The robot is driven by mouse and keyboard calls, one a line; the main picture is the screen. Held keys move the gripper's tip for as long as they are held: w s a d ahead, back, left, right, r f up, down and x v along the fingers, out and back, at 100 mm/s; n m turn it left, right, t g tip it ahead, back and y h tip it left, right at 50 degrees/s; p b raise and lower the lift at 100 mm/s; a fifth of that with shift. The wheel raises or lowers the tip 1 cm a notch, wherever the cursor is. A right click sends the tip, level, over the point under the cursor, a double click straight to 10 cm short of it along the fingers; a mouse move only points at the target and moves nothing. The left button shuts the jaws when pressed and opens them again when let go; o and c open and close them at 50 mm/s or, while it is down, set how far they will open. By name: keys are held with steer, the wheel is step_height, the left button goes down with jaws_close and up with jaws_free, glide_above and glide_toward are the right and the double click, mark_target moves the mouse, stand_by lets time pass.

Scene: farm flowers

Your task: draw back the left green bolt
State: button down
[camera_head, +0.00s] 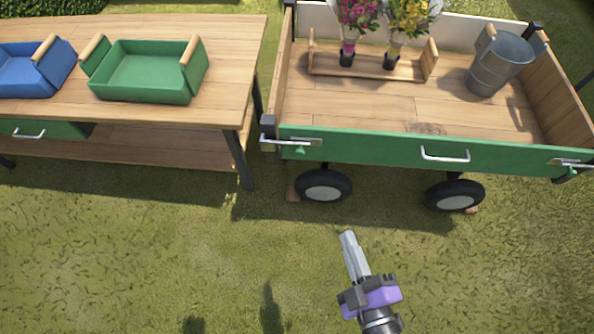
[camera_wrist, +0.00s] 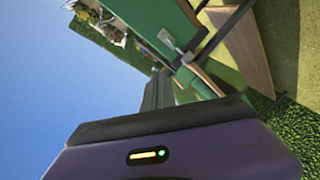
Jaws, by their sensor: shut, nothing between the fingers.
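The left green bolt (camera_head: 299,151) sits on a metal plate at the left end of the cart's green front board (camera_head: 370,146), close to the corner post. Its small green knob hangs just below the plate. My gripper (camera_head: 346,236) is shut and empty over the grass, in front of the cart and below and to the right of the bolt, well apart from it. In the wrist view the green board (camera_wrist: 150,18) appears sideways, with a metal fitting (camera_wrist: 168,40) near its end.
A silver handle (camera_head: 445,155) juts from the board's middle. Another bolt (camera_head: 572,168) is at its right end. The wooden table (camera_head: 240,60) with green (camera_head: 145,92) and blue trays (camera_head: 30,75) stands left. The cart holds flowers in a wooden rack (camera_head: 370,67) and a metal bucket (camera_head: 497,66). Open grass lies in front.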

steer(key=w+a+f+n+y+b, duration=0.1)
steer(key=w+a+f+n+b, duration=0.2)
steer(key=w+a+f+n, duration=0.1)
steer(key=w+a+f+n+y+b, duration=0.2)
steer(key=w+a+f+n+b, duration=0.2)
steer(key=w+a+n, duration=0.3)
steer(key=w+a+f, duration=0.1)
steer(key=w, duration=0.2)
steer(key=shift+w+f, duration=0.15)
steer(key=shift+w, duration=0.1)
steer(key=shift+a, duration=0.1)
steer(key=x, duration=1)
steer(key=shift+w+a+b, duration=0.15)
steer(key=shift+b, duration=0.15)
steer(key=shift+w+d+r+p, duration=0.15)
steer(key=shift+d+p, duration=0.1)
steer(key=shift+d, duration=0.45)
steer(key=shift+s+d+r+p, duration=0.1)
steer(key=shift+d+r+p, duration=0.1)
steer(key=shift+d, duration=0.5)
steer(key=shift+w+d+r+p, duration=0.1)
steer(key=shift+d+p, duration=0.15)
steer(key=shift+d, duration=0.45)
steer(key=shift+d, duration=0.1)
